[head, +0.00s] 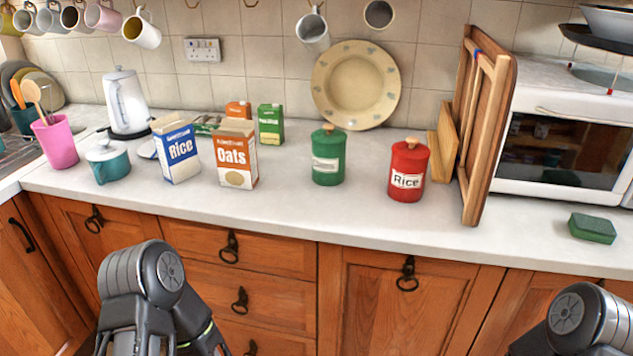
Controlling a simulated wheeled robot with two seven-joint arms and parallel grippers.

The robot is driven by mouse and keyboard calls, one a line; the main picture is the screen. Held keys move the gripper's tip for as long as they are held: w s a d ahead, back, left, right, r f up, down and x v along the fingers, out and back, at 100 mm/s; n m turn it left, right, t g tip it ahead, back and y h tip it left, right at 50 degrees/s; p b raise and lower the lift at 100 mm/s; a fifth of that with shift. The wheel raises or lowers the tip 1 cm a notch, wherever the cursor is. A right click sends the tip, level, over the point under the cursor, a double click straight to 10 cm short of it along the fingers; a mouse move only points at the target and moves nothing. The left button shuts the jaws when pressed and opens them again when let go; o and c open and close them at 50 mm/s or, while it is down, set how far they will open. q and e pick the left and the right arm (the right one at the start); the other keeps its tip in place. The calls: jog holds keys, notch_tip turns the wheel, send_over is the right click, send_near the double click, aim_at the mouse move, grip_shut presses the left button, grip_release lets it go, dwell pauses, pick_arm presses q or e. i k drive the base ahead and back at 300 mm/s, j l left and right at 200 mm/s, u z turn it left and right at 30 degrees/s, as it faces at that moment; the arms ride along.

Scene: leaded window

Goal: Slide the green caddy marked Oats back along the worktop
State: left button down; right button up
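A green caddy (327,168) with a lidded top and wooden knob stands upright on the worktop (290,215), a little in front of the tiled wall. Neither gripper shows; only dark links of my two arms show at the bottom left and bottom right, below the worktop edge.
An orange Oats carton (237,155) and a blue Rice carton (177,150) stand left of the green caddy. A cream plate (356,84) leans on the wall behind it. Wooden boards (488,130) stand right of the red caddy. The worktop in front is clear.

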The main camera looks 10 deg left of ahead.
aim_at(328, 161)
jog(key=z, duration=0.65)
jog(key=j+z, duration=0.4)
jog(key=k+j+z, duration=0.1)
jog(key=j+z, duration=0.3)
jog(key=k+j+z, duration=0.15)
jog(key=j+z, duration=0.25)
jog(key=k+j, duration=0.15)
jog(key=j, duration=0.15)
jog(key=k+j+z, duration=0.1)
jog(key=j, duration=0.2)
jog(key=k+j, duration=0.2)
jog(key=j, duration=0.1)
